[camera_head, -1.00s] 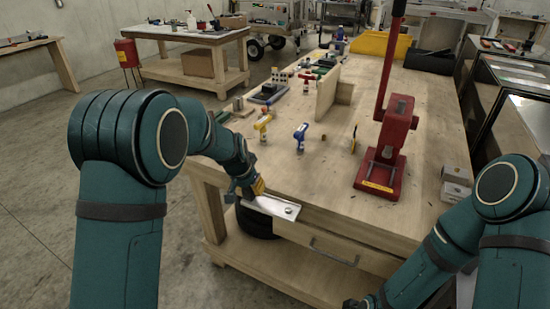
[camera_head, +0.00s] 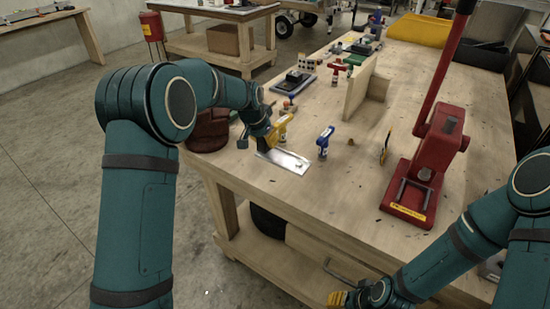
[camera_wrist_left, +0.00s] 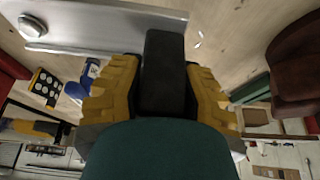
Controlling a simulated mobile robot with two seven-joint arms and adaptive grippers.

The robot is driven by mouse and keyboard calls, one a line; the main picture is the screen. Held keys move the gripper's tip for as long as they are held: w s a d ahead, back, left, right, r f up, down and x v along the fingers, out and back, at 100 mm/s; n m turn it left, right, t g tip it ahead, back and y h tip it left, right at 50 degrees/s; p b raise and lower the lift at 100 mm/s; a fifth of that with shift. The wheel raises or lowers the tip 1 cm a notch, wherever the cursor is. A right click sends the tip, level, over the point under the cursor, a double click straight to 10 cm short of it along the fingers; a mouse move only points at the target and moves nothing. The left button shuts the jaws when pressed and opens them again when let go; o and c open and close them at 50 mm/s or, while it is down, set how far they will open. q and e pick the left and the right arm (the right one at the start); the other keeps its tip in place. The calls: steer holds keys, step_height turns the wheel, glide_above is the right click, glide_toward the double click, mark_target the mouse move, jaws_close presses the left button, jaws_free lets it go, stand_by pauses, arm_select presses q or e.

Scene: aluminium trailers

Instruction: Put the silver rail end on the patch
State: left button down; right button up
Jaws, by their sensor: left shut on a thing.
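I cannot make out the patch.
A wooden upright board (camera_head: 360,92) is behind, a red press (camera_head: 432,170) to the right. The bench (camera_head: 330,205) is clear in front.

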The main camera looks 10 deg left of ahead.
arm_select(q)
step_height(320, 180, down, 7)
steer(key=shift+b, duration=0.45)
steer(key=shift+w+f, duration=0.1)
steer(key=shift+f, duration=0.2)
steer(key=shift+f, duration=0.1)
steer(key=c, duration=0.7)
jaws_free()
